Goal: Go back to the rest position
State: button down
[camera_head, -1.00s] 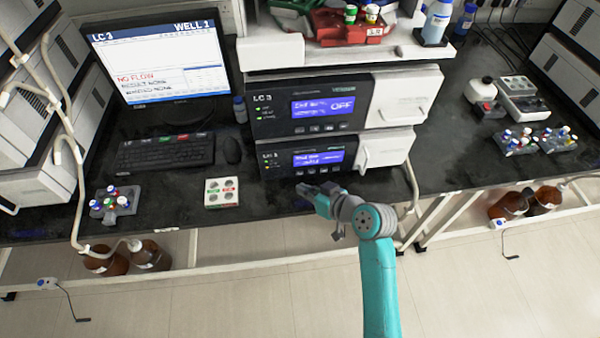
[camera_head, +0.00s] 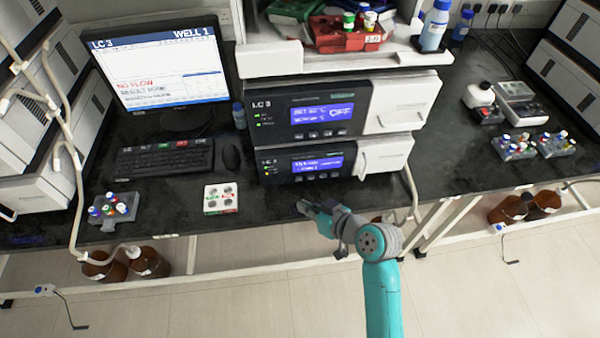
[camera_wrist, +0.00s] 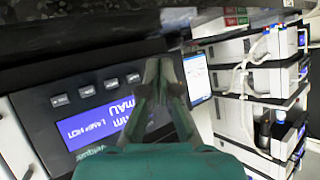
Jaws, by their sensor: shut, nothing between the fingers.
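My gripper (camera_head: 308,206) is in front of the lower LC 3 module (camera_head: 310,163), near the front edge of the black bench. It is shut and holds nothing. In the wrist view the fingertips of my gripper (camera_wrist: 160,66) meet in front of the module's dark panel (camera_wrist: 90,105) with its blue display and buttons. I cannot tell the exact gap between the fingers and the panel. My teal arm reaches up from the bottom of the head view.
More vial racks (camera_head: 516,147) stand at right. Brown bottles (camera_head: 149,262) stand below the bench. The floor in front is clear.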

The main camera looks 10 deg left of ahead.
jog(key=s+d+f+m+t+h, duration=0.2)
jog(key=s+d+f+m+h, duration=0.15)
jog(key=s+d, duration=0.5)
jog(key=s+d+f+m+t+h, duration=0.35)
jog(key=s+d, duration=0.35)
jog(key=s, duration=0.3)
jog(key=s+d+r+h, duration=0.1)
jog(key=s+d+r, duration=0.1)
jog(key=s+r, duration=0.2)
jog(key=s+d+r+t+h, duration=0.1)
jog(key=s+r, duration=0.3)
jog(key=s, duration=0.5)
jog(key=s+d+r+m+t+h, duration=0.1)
jog(key=s+d+r, duration=0.3)
jog(key=s, duration=0.2)
jog(key=shift+s+r, duration=0.25)
jog(key=shift+r, duration=0.1)
